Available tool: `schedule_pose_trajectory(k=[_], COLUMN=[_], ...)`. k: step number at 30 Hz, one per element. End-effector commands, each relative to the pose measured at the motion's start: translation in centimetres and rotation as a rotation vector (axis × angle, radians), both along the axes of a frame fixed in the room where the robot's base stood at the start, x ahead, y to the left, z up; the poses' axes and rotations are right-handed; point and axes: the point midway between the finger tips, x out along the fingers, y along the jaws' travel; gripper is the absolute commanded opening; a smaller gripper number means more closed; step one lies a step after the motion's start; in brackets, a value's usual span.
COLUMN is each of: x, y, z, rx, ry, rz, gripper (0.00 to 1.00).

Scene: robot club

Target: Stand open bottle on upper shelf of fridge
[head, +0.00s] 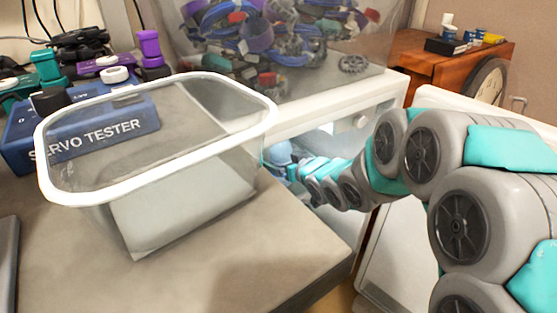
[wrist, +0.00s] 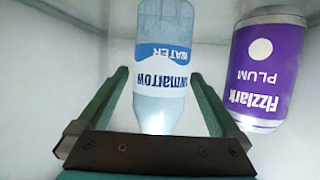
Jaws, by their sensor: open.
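A clear water bottle (wrist: 165,105) with a blue and white label stands between the two green fingers of my gripper (wrist: 157,76) in the wrist view. Its print is upside down in the picture. The fingers are apart, with a gap visible on both sides of the bottle. The bottle's cap or mouth cannot be made out. The white fridge (head: 330,121) is open in the head view, and my arm reaches inside it. The gripper end is small and partly hidden there. Which shelf the bottle is on cannot be told.
A purple Fizzlark Plum can (wrist: 265,75) stands just right of the bottle in the wrist view. In the head view, a clear bin with white rim (head: 150,165) stands on the grey worktop (head: 235,255) left of the fridge. A blue servo tester box (head: 105,135) is behind it.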

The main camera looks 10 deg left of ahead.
Motion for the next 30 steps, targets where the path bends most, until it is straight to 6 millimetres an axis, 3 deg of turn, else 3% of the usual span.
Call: schedule_pose_trajectory(k=[15, 26, 30], x=[-5.1, -5.6, -5.7], y=[-4.4, -4.8, -6.4], z=[2.7, 3.0, 2.5], rx=[-0.001, -0.002, -0.044], ry=[0.001, 0.001, 0.027], rz=[0.000, 0.000, -0.036], gripper=[1.00, 1.00, 1.00])
